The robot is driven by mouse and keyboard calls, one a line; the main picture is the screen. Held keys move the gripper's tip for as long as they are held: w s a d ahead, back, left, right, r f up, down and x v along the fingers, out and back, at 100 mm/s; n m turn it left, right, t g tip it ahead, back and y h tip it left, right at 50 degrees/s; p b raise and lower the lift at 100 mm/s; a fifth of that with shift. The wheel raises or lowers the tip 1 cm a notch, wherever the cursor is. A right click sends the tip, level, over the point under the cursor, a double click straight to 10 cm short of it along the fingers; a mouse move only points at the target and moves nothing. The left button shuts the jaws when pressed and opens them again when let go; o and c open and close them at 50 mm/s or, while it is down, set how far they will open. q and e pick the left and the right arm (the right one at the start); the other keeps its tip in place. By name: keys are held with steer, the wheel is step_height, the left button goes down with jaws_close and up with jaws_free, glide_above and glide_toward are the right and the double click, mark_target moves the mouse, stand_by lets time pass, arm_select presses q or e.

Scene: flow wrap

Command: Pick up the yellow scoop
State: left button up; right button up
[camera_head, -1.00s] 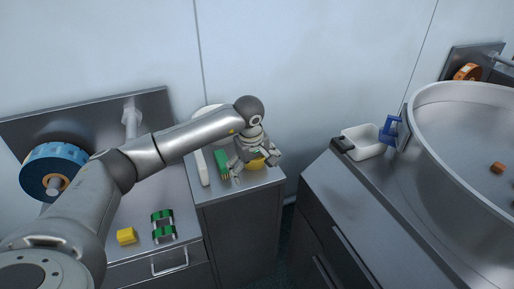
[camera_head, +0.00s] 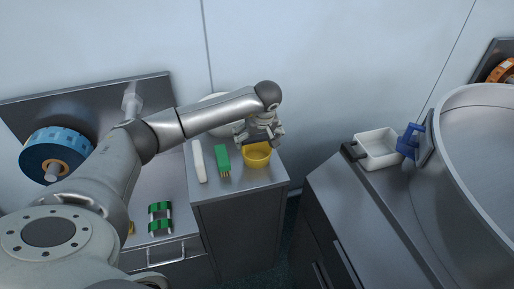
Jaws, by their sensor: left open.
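The yellow scoop (camera_head: 257,154) sits on the top of a small steel cabinet in the middle of the view. It looks like a round yellow cup; any handle is hidden. My left gripper (camera_head: 259,141) is at the back edge of the scoop, just above or behind it. It is open, and its fingers partly cover the scoop's far rim. I cannot tell whether they touch it. My right gripper is not in view.
A green brush (camera_head: 222,155) and a white long tool (camera_head: 199,161) lie left of the scoop. A white bin (camera_head: 378,149) and a blue-handled tool (camera_head: 409,141) stand on the right cabinet. A large steel bowl (camera_head: 480,150) fills the right. A blue film roll (camera_head: 56,155) is at left.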

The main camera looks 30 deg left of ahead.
mark_target(255, 156)
arm_select(q)
steer(key=x, duration=0.3)
steer(key=shift+s+a+f+p, duration=0.1)
steer(key=shift+f+p, duration=0.2)
steer(key=shift+a+f, duration=0.1)
steer(key=shift+f, duration=0.1)
steer(key=shift+c, duration=0.4)
steer(key=c, duration=0.5)
steer(key=shift+c, duration=0.7)
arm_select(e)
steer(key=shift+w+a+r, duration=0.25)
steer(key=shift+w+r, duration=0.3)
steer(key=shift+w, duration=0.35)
